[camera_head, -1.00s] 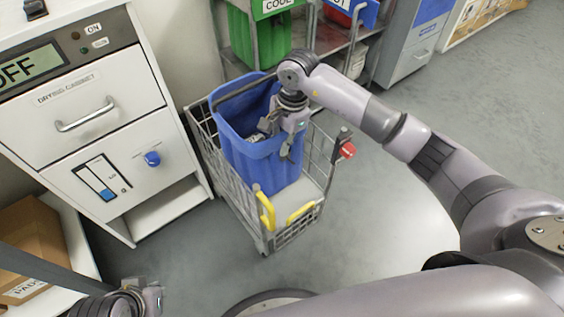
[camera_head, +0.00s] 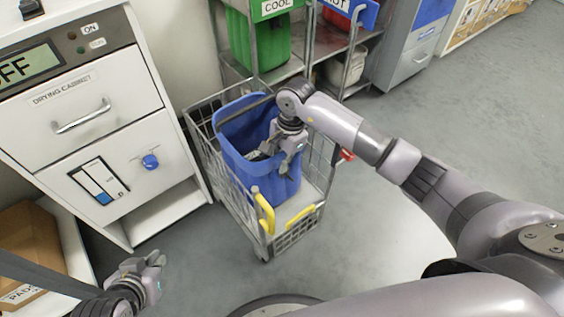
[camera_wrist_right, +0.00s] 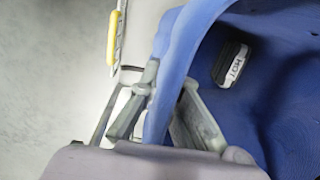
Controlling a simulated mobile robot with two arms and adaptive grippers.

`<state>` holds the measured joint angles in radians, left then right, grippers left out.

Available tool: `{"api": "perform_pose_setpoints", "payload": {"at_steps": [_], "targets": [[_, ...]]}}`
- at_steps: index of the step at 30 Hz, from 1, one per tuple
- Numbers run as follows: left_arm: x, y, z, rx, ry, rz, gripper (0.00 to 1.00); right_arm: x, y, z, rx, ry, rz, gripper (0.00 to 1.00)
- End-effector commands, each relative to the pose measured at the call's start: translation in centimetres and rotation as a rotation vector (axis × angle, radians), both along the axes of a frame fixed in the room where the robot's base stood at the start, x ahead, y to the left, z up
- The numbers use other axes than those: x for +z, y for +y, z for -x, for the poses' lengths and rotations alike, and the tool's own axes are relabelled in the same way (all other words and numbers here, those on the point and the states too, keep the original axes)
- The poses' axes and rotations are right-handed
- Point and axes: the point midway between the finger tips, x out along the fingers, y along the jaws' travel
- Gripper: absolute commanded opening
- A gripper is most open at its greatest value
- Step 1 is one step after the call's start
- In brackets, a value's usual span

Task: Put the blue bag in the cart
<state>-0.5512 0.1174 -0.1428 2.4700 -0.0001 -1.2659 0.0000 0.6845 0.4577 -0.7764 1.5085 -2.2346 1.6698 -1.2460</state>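The blue bag (camera_head: 235,142) stands roughly upright inside the wire cart (camera_head: 296,232), its rim above the cart's sides. Its underside is hidden, so I cannot tell whether it bears on the cart floor. My right gripper (camera_head: 279,156) is at the bag's near right rim. In the right wrist view the fingers (camera_wrist_right: 169,82) are closed in on the bag's rim (camera_wrist_right: 162,100), one inside and one outside. My left gripper (camera_head: 158,273) is open and empty at lower left, away from the cart.
The drying cabinet (camera_head: 95,130) stands close left of the cart. Behind are a shelf with a green bin (camera_head: 262,42) and a grey cabinet (camera_head: 408,55). A cardboard box (camera_head: 28,240) is at lower left. The floor right of the cart is clear.

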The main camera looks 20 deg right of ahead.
Motion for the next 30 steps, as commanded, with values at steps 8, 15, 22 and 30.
{"api": "perform_pose_setpoints", "payload": {"at_steps": [8,15,22,30], "targets": [[0.33,-0.24,-0.65,-0.003,-0.035,0.008,0.00,-0.17,-0.02,-0.02,0.000,-0.001,0.000,0.05],[0.34,-0.26,-0.63,-0.003,-0.034,0.008,0.00,-0.13,-0.02,-0.01,0.000,0.000,0.000,0.21],[0.32,-0.26,-0.62,-0.003,-0.033,0.008,0.00,-0.14,-0.01,-0.01,0.000,0.000,0.000,0.25],[-0.05,0.15,0.28,0.002,0.017,-0.004,0.00,0.31,-0.01,-0.01,0.000,0.000,0.000,0.25]]}}
